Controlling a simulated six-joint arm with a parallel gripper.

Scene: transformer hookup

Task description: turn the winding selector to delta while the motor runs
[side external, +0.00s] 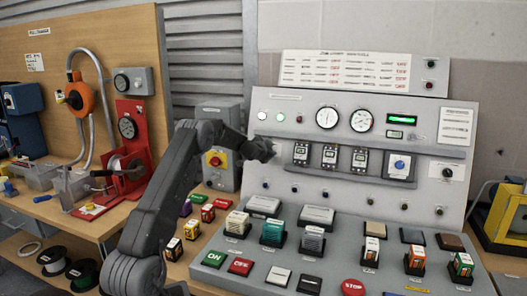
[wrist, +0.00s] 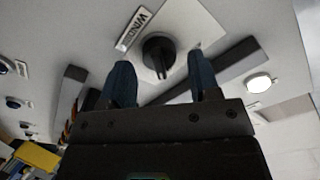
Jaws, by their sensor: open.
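The winding selector is a black round knob (wrist: 158,52) on a pale plate in the wrist view, with a partly cut-off label reading "WINDI" (wrist: 133,28) beside it. My gripper (wrist: 161,68) is open. Its two blue fingertips stand on the left and right of the knob, with gaps to it; I cannot tell whether they reach its depth. In the side view my gripper (side external: 268,152) is in front of the left part of the sloped panel (side external: 300,215), and I cannot make out the selector behind it. The knob's setting is not readable.
Dial gauges (side external: 327,117) and a green display (side external: 402,115) are on the panel. A lit white lamp (wrist: 258,83) is right of the knob. Buttons and blocks crowd the desk below, including a red STOP button (side external: 353,287). A red machine (side external: 128,150) stands at left.

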